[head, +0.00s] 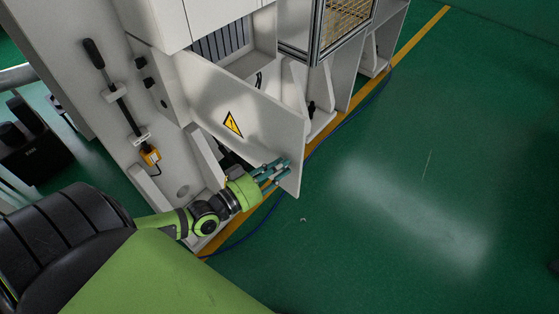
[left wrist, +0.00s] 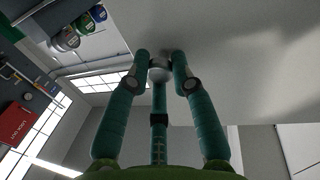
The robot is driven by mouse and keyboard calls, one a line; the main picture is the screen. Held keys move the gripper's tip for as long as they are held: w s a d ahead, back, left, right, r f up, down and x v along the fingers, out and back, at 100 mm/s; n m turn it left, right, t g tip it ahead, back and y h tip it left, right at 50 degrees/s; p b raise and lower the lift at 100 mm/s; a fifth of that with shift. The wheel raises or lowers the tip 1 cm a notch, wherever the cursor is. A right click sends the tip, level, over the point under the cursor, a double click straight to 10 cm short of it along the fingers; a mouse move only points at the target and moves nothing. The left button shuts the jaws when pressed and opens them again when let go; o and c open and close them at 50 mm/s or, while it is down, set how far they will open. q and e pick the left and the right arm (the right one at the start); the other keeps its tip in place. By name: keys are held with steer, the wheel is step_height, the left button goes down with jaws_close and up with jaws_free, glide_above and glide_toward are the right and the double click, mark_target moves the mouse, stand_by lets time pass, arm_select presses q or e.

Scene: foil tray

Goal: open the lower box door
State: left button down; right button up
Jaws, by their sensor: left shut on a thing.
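The lower box door (head: 265,125) is a pale grey panel with a yellow warning triangle (head: 232,123). It stands swung outward from the white machine, and part of the box interior (head: 262,62) shows behind its top edge. My left gripper (head: 277,171) is at the door's lower outer corner, its teal fingers closed on the door. In the left wrist view the fingers (left wrist: 160,62) close together around a small rounded silver part (left wrist: 159,74), with the pale panel beyond. The exact contact is partly hidden by the fingers. My right gripper is not in view.
The white machine frame (head: 150,60) carries a black lever (head: 110,85) left of the door. A yellow floor line (head: 425,35) and a blue cable (head: 345,122) run along its base. The green floor (head: 430,190) to the right is clear.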

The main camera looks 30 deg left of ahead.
mark_target(292, 135)
arm_select(q)
steer(key=c, duration=1.1)
jaws_free()
steer(key=shift+f, duration=0.1)
steer(key=shift+o, duration=0.2)
step_height(292, 135, up, 10)
steer(key=shift+r, duration=0.1)
